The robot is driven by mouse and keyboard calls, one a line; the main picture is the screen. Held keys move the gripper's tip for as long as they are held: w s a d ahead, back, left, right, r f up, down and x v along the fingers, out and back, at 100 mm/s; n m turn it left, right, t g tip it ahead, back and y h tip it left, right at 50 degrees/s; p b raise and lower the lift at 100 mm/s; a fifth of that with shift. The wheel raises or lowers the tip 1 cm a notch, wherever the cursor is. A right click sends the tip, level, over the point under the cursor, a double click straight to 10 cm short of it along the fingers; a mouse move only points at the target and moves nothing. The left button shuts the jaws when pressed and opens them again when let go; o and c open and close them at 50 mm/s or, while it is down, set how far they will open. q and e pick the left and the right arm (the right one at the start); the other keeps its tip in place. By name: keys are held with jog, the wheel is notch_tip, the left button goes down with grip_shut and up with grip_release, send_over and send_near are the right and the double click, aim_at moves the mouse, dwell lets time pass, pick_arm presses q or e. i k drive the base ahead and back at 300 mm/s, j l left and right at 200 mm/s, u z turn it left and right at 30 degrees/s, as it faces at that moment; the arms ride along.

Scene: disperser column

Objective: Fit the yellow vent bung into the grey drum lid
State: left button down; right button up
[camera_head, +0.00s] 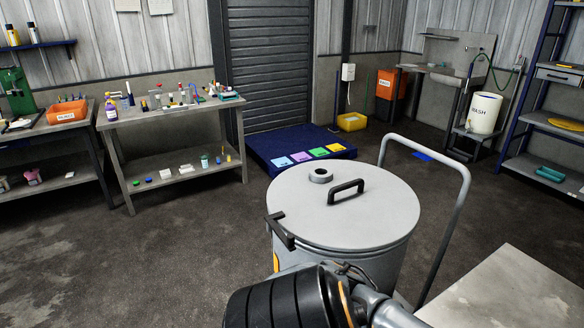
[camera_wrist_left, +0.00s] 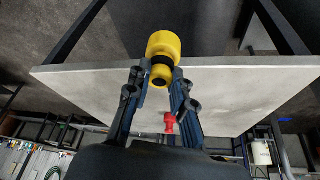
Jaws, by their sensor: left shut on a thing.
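The yellow vent bung (camera_wrist_left: 163,45) is in the left wrist view, with a dark band at its narrower end. My left gripper (camera_wrist_left: 157,76) is shut on that end, and the wide yellow part sticks out past the fingertips. The grey drum lid (camera_head: 378,217) lies flat on the grey drum (camera_head: 387,264) in the head view. A raised grey round collar (camera_head: 320,181) stands near its far left edge, beside a dark handle (camera_head: 347,191). The bung and both grippers are out of the head view.
A pale tabletop (camera_head: 508,296) is at the lower right. A bent grey rail (camera_head: 463,192) rises right of the drum. A workbench (camera_head: 172,114) with small items stands at left. A blue platform (camera_head: 270,145) lies behind the drum. A red object (camera_wrist_left: 169,122) shows below the bung.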

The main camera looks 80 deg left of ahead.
aim_at(334, 206)
jog(key=k+j, duration=0.2)
jog(key=j, duration=0.15)
jog(key=k+j+u, duration=0.15)
jog(key=j, duration=0.2)
jog(key=k+j, duration=0.2)
jog(key=j, duration=0.2)
jog(key=k+j+u, duration=0.1)
jog(key=j, duration=0.3)
jog(key=k+j+u, duration=0.1)
jog(key=k+j, duration=0.15)
jog(key=j, duration=0.15)
jog(key=k+j, duration=0.15)
jog(key=j, duration=0.25)
